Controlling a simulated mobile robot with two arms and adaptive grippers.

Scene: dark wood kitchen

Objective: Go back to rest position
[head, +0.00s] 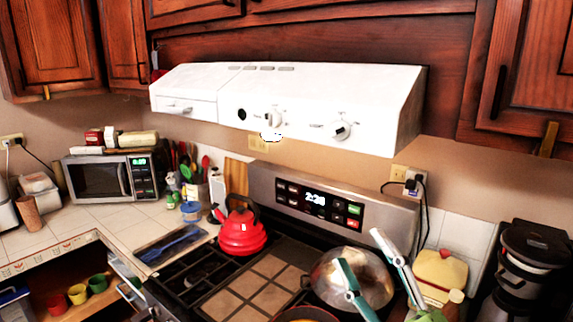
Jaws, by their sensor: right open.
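My right gripper (362,249) shows at the lower right of the head view, with its two white and teal fingers pointing up and spread apart. It is open, and no object shows between the fingers. The fingers overlap a shiny metal lid or pan (325,276) on the stove in the picture; I cannot tell how far apart they are in depth. My left gripper is not in view.
A red kettle (240,232) stands on the stove (243,290). A white range hood (300,100) juts out above it. A coffee maker (525,265) is at the right, a microwave (98,178) at the left. An open drawer or shelf at lower left holds colored cups (77,294).

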